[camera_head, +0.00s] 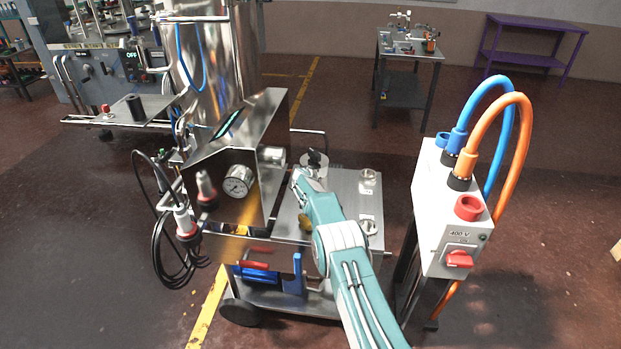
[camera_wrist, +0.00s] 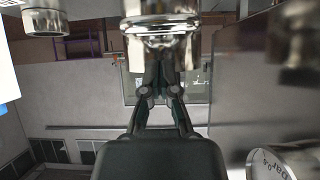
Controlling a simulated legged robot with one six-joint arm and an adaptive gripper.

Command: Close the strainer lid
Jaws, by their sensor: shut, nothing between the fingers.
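My gripper (camera_wrist: 161,68) is shut and empty in the wrist view, its dark fingers together. A shiny, rounded steel fitting (camera_wrist: 160,22), likely the strainer, fills the top centre of that view, close to the fingertips. I cannot tell whether they touch. In the head view, a steel fitting (camera_head: 313,172) stands on the cart's steel top, beside the end of my teal arm. A dark shape above it may be my gripper or a knob. The strainer lid and how far it stands open cannot be made out.
A steel box with a gauge (camera_head: 238,181) rises left of my arm. Another fitting (camera_head: 368,181) and a valve knob (camera_head: 367,226) stand on the cart top (camera_head: 346,184) to the right. A white power post (camera_head: 450,205) with blue and orange cables stands farther right.

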